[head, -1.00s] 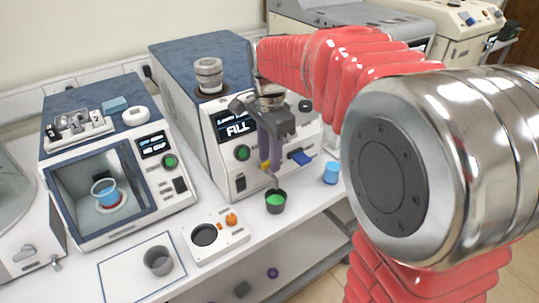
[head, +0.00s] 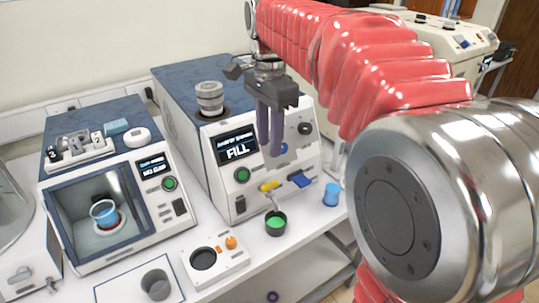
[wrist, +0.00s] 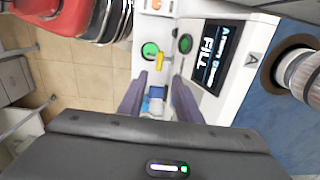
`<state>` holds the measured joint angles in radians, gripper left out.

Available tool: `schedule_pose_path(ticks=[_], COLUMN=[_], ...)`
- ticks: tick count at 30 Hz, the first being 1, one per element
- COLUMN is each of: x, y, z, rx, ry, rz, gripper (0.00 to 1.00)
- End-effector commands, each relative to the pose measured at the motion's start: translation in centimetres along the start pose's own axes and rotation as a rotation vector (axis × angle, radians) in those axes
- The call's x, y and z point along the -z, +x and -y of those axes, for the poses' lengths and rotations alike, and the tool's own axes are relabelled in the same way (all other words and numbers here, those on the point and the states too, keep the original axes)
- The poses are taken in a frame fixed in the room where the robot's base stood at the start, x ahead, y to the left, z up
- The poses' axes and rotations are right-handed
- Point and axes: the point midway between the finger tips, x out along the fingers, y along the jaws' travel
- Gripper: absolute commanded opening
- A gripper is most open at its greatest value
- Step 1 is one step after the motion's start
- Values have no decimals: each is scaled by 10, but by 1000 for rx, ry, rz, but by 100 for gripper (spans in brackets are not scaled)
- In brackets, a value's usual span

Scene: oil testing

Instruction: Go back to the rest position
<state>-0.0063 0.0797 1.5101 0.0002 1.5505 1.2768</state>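My gripper (head: 270,150) is open and empty, pointing down in front of the machine with the FILL screen. Its two purple fingers also show apart in the wrist view (wrist: 158,98). Below the fingertips, a dark cup (head: 275,228) with green contents stands on the white bench. The cup's green contents (wrist: 150,50) and the yellow handle (wrist: 159,57) show beyond the fingers in the wrist view.
The FILL machine (head: 236,151) has a blue lever (head: 301,180) low on its front. A blue cup (head: 331,194) stands right of the green one. A windowed machine (head: 160,217) holds another blue cup (head: 104,214). A grey cup (head: 156,284) and white device (head: 232,248) are in front.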

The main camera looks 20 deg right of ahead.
Motion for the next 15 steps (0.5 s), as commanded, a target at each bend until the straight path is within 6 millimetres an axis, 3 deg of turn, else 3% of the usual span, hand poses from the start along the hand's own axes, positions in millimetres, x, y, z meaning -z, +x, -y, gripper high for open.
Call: schedule_pose_path(ticks=[6,15], x=[0,0], y=[-18,-19], z=[0,0], rx=[0,-1], ry=[0,0], rz=[0,0], gripper=[31,31])
